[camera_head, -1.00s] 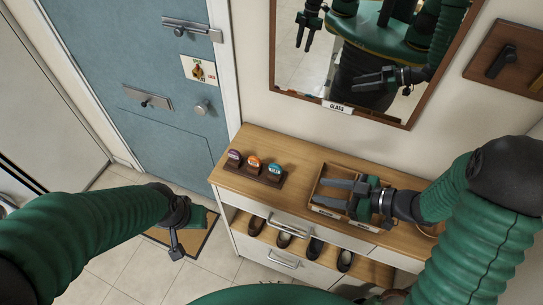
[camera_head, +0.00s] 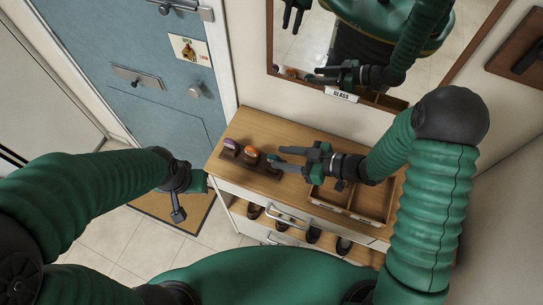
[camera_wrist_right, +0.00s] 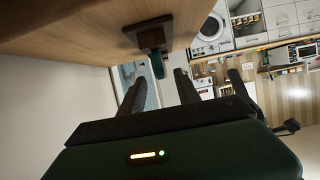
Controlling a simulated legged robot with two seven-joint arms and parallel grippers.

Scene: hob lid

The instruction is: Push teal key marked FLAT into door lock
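The teal key (camera_head: 273,158) is at the right end of a dark stand (camera_head: 258,171) on the wooden cabinet; its FLAT marking is unreadable. My right gripper (camera_head: 284,160) is open and points left, its fingertips at the teal key. In the right wrist view, a teal piece (camera_wrist_right: 157,66) shows beyond and between two dark fingers; contact is unclear. The blue door (camera_head: 90,50) at upper left carries a round silver fitting (camera_head: 195,90) and a handle plate (camera_head: 140,77); I cannot tell which is the lock. My left gripper (camera_head: 178,207) hangs near the door mat, its opening unclear.
A purple key (camera_head: 230,144) and an orange key (camera_head: 250,153) share the stand. A wooden tray (camera_head: 370,205) lies right of it. A mirror (camera_head: 395,105) hangs behind the cabinet (camera_head: 232,125). A card (camera_head: 188,47) is on the door. Shoes sit on the shelf below.

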